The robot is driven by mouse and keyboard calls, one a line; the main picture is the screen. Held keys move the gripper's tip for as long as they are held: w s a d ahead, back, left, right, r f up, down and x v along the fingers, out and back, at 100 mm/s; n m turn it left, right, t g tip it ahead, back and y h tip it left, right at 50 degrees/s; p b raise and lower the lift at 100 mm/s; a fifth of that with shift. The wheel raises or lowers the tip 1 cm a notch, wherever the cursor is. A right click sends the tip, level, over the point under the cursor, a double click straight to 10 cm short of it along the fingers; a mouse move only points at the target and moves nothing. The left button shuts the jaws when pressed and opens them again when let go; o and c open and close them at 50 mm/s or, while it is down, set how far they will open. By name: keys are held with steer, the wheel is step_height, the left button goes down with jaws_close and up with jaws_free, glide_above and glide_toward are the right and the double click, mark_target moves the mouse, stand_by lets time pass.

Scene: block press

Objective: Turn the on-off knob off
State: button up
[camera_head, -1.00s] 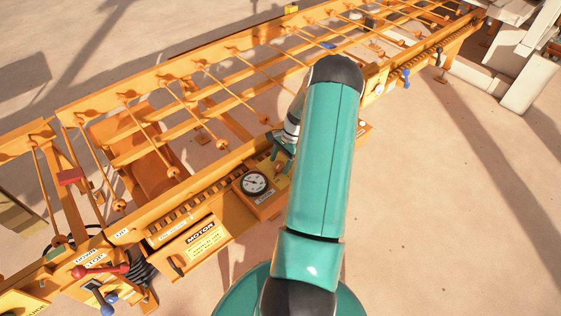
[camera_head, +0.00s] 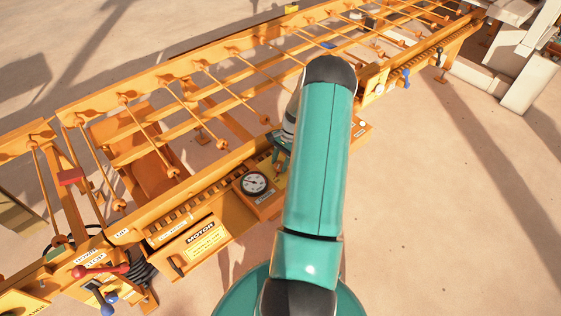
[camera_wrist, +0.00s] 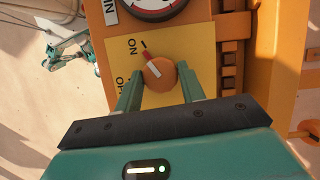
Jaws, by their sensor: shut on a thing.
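The on-off knob (camera_wrist: 164,78) is an orange round knob on a yellow plate (camera_wrist: 193,42) in the wrist view. Its red pointer tip is toward the upper left, close to the black mark by the ON label (camera_wrist: 131,45). The OFF label (camera_wrist: 122,85) is lower left, partly covered by a finger. My gripper (camera_wrist: 160,70) has one green finger on each side of the knob and is shut on it. In the head view my arm hides the knob and most of the gripper (camera_head: 281,148).
A round gauge (camera_head: 254,183) sits beside the knob panel. The orange machine frame (camera_head: 225,150) with thin rods runs diagonally behind. Levers with red and blue ends (camera_head: 100,271) stand at lower left. The sandy ground at right is clear.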

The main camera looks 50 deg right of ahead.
steer(key=n+g, duration=0.1)
steer(key=n, duration=0.2)
steer(key=n+g, duration=0.1)
steer(key=n, duration=0.3)
steer(key=shift+w+g, duration=0.2)
steer(key=shift+g, duration=0.1)
steer(key=n+h, duration=0.1)
steer(key=n, duration=0.1)
steer(key=n+g, duration=0.1)
steer(key=n, duration=0.2)
steer(key=shift+w+a+g+h, duration=0.1)
steer(key=shift+g+h, duration=0.2)
steer(key=shift+h, duration=0.1)
steer(key=shift+n, duration=0.4)
steer(key=o, duration=1)
steer(key=shift+c, duration=0.2)
steer(key=v, duration=1.3)
steer(key=shift+w+r, duration=0.15)
steer(key=shift+r, duration=0.25)
